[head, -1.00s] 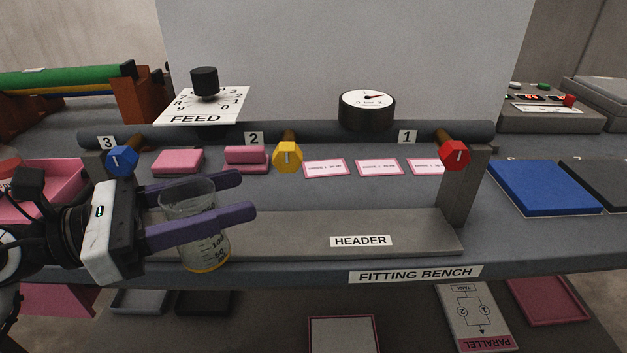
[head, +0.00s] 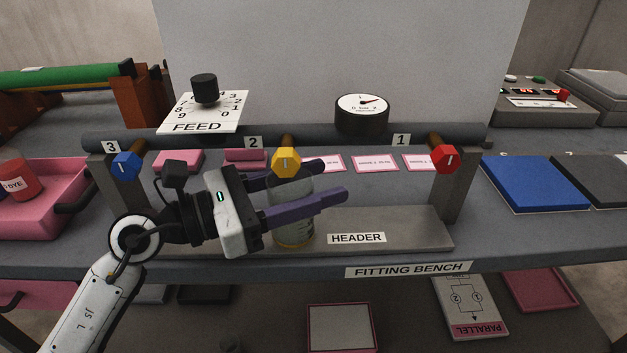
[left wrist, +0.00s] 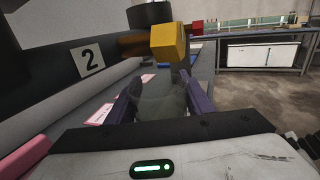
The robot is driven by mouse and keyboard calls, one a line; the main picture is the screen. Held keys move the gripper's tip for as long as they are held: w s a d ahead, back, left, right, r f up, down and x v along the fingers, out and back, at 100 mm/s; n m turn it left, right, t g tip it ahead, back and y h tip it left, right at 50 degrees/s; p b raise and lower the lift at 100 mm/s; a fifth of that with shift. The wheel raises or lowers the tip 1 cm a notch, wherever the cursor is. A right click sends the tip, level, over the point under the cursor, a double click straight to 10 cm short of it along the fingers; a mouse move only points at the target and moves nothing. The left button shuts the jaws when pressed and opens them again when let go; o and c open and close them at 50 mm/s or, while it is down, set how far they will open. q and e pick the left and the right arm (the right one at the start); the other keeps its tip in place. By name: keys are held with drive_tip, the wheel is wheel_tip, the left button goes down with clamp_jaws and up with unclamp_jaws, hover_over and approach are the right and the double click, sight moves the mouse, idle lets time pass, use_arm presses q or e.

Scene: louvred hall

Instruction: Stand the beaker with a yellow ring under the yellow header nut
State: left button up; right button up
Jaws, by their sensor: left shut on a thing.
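The clear beaker (head: 293,232) has a yellow ring at its base. My left gripper (head: 333,178) is shut on it, with one purple finger on each side. The beaker looks upright, over the grey header base (head: 400,226); I cannot tell whether it touches it. The yellow header nut (head: 286,162) is on the pipe by label 2, just above the beaker's rim in the head view. In the left wrist view the yellow nut (left wrist: 167,41) shows above and beyond the beaker (left wrist: 160,98). My right gripper is out of view.
A blue nut (head: 127,165) and a red nut (head: 446,158) hang on the same pipe. Pink blocks and cards lie behind the header. A pink tray (head: 40,215) with a red dye jar stands left. A gauge (head: 361,113) and feed dial (head: 204,88) stand behind.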

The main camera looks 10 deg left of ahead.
sight(270, 198)
use_arm(q)
drive_tip(key=shift+f, duration=0.1)
drive_tip(key=o, duration=1.1)
drive_tip(key=b+v, duration=0.3)
drive_tip(key=v, duration=0.7)
drive_tip(key=shift+s+a, duration=0.25)
drive_tip(key=shift+a, duration=0.05)
drive_tip(key=shift+s+a, duration=0.4)
drive_tip(key=shift+a, duration=0.1)
